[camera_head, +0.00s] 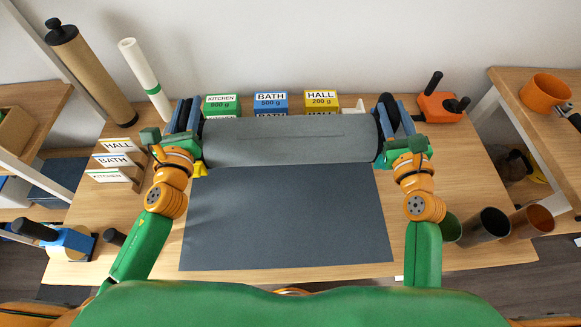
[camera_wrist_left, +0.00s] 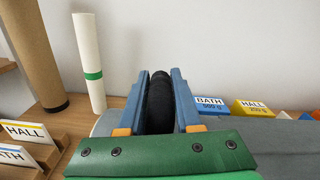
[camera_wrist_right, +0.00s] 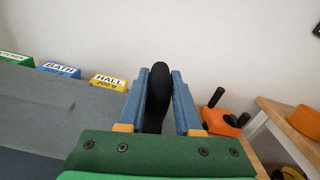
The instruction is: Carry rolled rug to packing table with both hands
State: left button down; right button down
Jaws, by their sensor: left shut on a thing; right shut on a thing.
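The rolled rug (camera_head: 290,142), a long grey cylinder, lies level across the far half of the wooden packing table (camera_head: 230,275) in the head view. Its grey side also shows in the left wrist view (camera_wrist_left: 285,133) and the right wrist view (camera_wrist_right: 60,115). My left gripper (camera_head: 181,115) is shut on a black piece (camera_wrist_left: 160,105) at the roll's left end. My right gripper (camera_head: 390,114) is shut on a matching black piece (camera_wrist_right: 158,100) at its right end. Whether the roll touches the table is hard to tell.
A flat dark mat (camera_head: 285,220) spreads in front of the roll. Green (camera_head: 221,103), blue (camera_head: 271,102) and yellow (camera_head: 322,101) labelled blocks stand behind it. Label holders (camera_head: 116,160) stand left; dark cups (camera_head: 484,226) stand right. An orange tool (camera_head: 440,106) sits back right.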

pick_arm(q)
jog(key=shift+a, duration=0.1)
pick_arm(e)
jog(key=shift+d, duration=0.1)
